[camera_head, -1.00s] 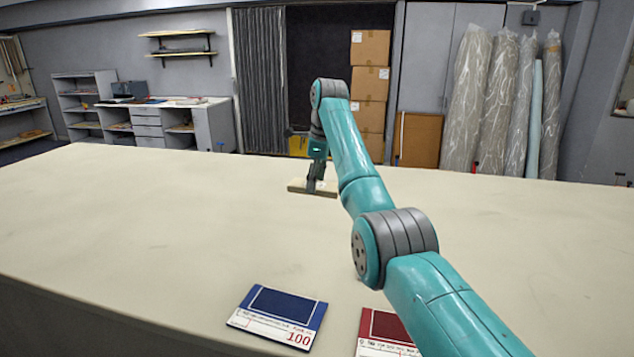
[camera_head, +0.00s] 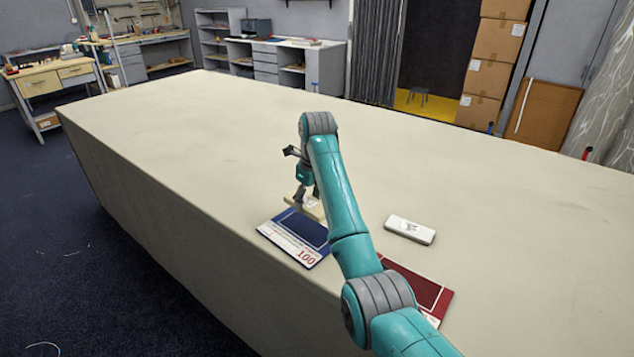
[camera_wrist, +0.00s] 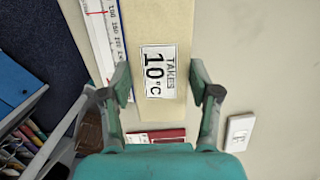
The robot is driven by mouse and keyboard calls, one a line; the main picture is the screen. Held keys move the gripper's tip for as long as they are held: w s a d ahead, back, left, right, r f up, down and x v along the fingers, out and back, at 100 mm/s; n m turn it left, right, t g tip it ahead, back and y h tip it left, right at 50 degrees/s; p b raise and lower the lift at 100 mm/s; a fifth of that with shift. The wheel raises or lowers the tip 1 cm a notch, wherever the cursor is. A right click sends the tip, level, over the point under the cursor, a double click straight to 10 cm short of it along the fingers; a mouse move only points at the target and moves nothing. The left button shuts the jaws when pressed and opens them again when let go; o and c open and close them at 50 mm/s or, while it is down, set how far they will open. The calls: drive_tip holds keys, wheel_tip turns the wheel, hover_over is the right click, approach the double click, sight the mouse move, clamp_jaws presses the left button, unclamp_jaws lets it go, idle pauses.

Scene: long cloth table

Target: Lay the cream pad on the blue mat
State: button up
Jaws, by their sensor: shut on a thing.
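I cannot tell how high the pad is held. In the wrist view the pad (camera_wrist: 158,30) runs between the two fingers of my gripper (camera_wrist: 162,90). Its label reads "TAKES 10°C". The gripper is shut on the pad. The blue mat has a white strip with a red "100". A white printed strip shows beside the pad in the wrist view.
A red mat (camera_head: 432,291) lies right of the blue mat, partly behind my arm. A white block (camera_head: 410,229) lies beyond it. The long table's near edge is close to the blue mat. The tabletop (camera_head: 200,130) beyond and to the left is clear.

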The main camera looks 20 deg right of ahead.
sight(307, 227)
drive_tip(key=shift+s+a+f, duration=0.2)
drive_tip(key=shift+a, duration=0.1)
drive_tip(key=shift+f, duration=3.15)
drive_tip(key=shift+f, duration=0.3)
drive_tip(key=o, duration=1.2)
drive_tip(key=shift+d, duration=0.1)
